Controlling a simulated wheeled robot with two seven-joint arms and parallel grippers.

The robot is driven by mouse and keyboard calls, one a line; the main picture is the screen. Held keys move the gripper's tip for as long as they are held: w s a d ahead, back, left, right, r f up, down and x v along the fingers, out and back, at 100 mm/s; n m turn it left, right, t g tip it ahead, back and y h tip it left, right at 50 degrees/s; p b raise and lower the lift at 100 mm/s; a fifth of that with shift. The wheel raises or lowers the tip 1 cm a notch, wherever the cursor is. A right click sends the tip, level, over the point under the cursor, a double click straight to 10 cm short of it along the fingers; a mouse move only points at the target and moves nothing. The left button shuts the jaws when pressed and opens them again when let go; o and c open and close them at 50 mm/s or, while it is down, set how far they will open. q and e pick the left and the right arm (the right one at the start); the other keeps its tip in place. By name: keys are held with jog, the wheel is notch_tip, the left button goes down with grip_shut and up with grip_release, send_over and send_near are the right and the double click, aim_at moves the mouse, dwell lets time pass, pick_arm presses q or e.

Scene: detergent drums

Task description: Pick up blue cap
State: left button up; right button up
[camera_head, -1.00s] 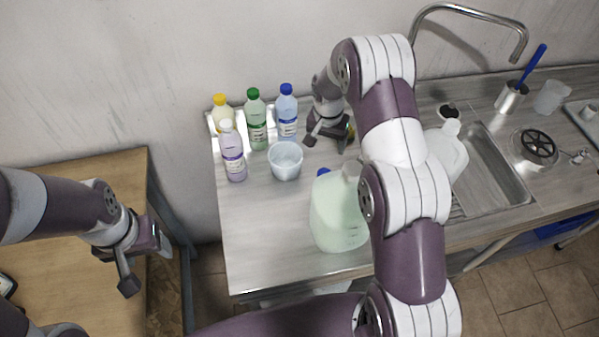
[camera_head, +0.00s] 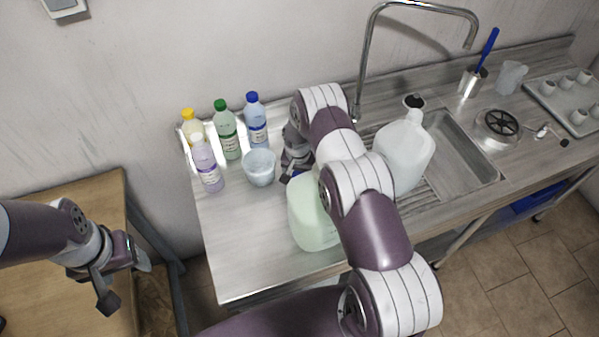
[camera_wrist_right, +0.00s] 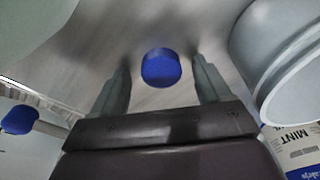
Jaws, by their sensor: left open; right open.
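A round blue cap (camera_wrist_right: 160,68) lies on the grey worktop in the right wrist view, between the two fingers of my right gripper and near their tips. My right gripper (camera_head: 289,174) is open, with bare worktop showing on both sides of the cap; it does not visibly touch it. In the head view the cap is hidden behind my right arm and the pale green drum (camera_head: 309,222). My left gripper (camera_head: 125,278) is open and empty near the wooden table at the left.
A translucent cup (camera_head: 259,168) stands just left of my right gripper. Several capped bottles, including a blue-capped one (camera_head: 256,122), stand behind it. A white jug (camera_head: 405,152) stands by the sink. Another blue round thing (camera_wrist_right: 20,120) shows at the wrist view's left. The worktop's front left is clear.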

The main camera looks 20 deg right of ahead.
jog(key=shift+w+a+f, duration=0.1)
jog(key=shift+w, duration=0.1)
jog(key=shift+s, duration=0.15)
jog(key=c, duration=1.1)
